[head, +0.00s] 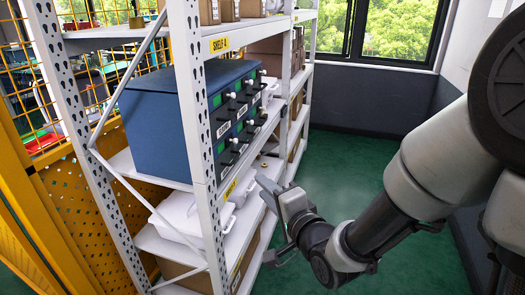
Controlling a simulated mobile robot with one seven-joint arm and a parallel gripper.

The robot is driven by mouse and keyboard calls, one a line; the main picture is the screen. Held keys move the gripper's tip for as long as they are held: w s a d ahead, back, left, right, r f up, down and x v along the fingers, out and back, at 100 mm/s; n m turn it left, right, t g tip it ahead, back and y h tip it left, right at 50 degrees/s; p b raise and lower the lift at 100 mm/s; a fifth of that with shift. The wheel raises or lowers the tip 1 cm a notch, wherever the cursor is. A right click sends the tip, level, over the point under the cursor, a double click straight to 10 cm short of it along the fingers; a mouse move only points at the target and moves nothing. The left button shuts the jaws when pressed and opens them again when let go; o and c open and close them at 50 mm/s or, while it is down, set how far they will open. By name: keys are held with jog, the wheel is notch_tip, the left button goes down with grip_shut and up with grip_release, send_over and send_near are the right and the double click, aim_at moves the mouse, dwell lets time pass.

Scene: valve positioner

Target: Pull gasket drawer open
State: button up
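A blue drawer cabinet (165,120) stands on a middle shelf of the white rack. Its front faces right and carries several drawers with dark handles, white knobs (232,95), green patches and small white labels. The labels are too small and slanted to read, so I cannot tell which drawer is the gasket drawer. All visible drawers look closed. My gripper (272,215) is below and to the right of the drawer fronts, beside the lower shelf and apart from the cabinet. Its fingers are small and seen at an angle; I cannot tell their opening, and no held object shows.
White bins (188,218) sit on the shelf below the cabinet, and cardboard boxes (268,50) stand farther back. The perforated rack post (194,110) stands at the cabinet's near front corner. Yellow mesh fencing (82,190) is at left. Green floor (350,160) is clear right of the rack.

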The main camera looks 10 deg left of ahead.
jog(key=x, duration=1.7)
jog(key=shift+w+a+r+b, duration=0.2)
jog(key=shift+w+b, duration=0.05)
jog(key=shift+b, duration=0.05)
grip_shut()
dwell(0.7)
